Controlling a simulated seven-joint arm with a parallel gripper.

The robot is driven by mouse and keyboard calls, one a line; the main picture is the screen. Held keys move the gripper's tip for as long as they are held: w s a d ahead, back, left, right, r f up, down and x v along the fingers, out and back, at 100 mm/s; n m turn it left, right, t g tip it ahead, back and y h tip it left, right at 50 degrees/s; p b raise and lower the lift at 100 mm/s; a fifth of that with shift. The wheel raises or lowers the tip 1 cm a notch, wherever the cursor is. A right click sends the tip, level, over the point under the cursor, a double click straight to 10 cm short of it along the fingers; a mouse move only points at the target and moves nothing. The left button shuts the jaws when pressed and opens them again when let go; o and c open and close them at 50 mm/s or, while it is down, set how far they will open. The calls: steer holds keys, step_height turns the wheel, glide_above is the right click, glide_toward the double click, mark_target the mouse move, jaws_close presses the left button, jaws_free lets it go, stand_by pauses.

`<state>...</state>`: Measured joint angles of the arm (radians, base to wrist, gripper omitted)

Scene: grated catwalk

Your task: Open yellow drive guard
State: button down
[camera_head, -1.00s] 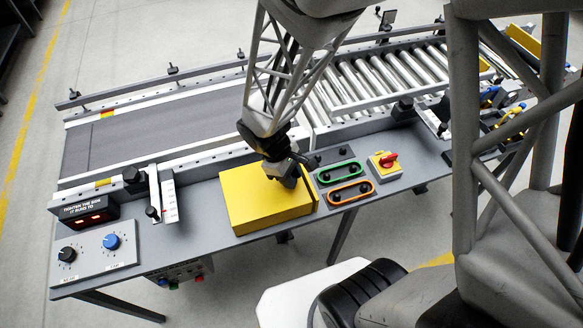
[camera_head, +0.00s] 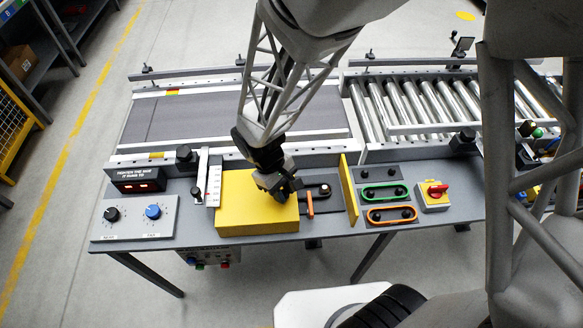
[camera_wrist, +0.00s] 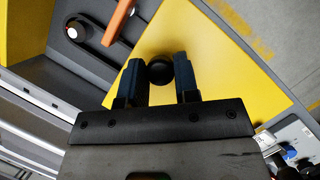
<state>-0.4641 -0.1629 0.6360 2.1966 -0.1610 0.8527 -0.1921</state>
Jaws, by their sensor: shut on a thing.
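The yellow drive guard (camera_head: 245,212) is a box-like cover on the grey bench, left of a grey recess. In the wrist view its yellow face (camera_wrist: 205,75) carries a round black knob (camera_wrist: 159,70). My gripper (camera_head: 284,190) is at the guard's right part. In the wrist view my gripper (camera_wrist: 158,72) has its two dark fingers on either side of the knob, shut on it. Right of the guard the uncovered recess shows an orange lever (camera_head: 310,202) and a black slotted part. A thin upright yellow panel (camera_head: 348,186) stands at the recess's right end.
Green (camera_head: 384,193) and orange (camera_head: 391,215) oval parts and a red switch on a yellow box (camera_head: 433,194) lie to the right. A white scale plate (camera_head: 214,180) stands close at the guard's left. A knob panel (camera_head: 134,217) is farther left; the conveyor belt (camera_head: 235,118) runs behind.

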mark_target(267, 204)
steer(key=shift+a, duration=2.8)
steer(key=c, duration=0.9)
jaws_free()
steer(key=shift+o, duration=0.2)
steer(key=v, duration=0.8)
steer(key=shift+d, duration=0.1)
